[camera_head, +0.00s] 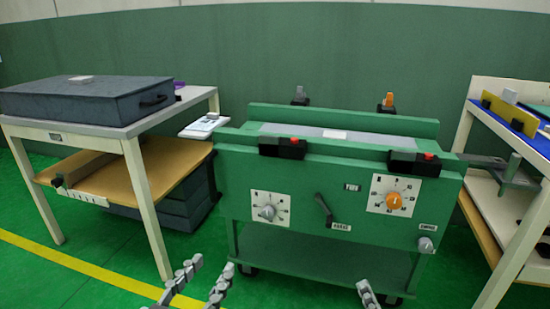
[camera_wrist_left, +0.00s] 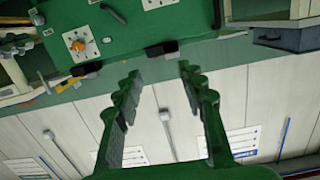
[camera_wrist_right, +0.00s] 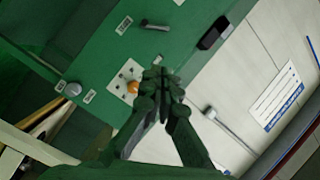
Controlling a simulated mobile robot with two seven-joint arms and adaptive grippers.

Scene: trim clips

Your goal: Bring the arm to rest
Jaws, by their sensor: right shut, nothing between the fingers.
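My left gripper (camera_head: 211,266) is at the bottom of the head view, in front of the green cart (camera_head: 335,208). Its fingers are spread with nothing between them, as the left wrist view (camera_wrist_left: 157,72) also shows. My right gripper (camera_head: 365,286) is at the bottom, further right, before the cart's lower shelf. No contact with the cart is visible. Most of both arms is out of the head view.
A table with a grey case (camera_head: 88,98) stands left, a shelved bench (camera_head: 505,110) right. Open floor (camera_head: 110,280) lies front left.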

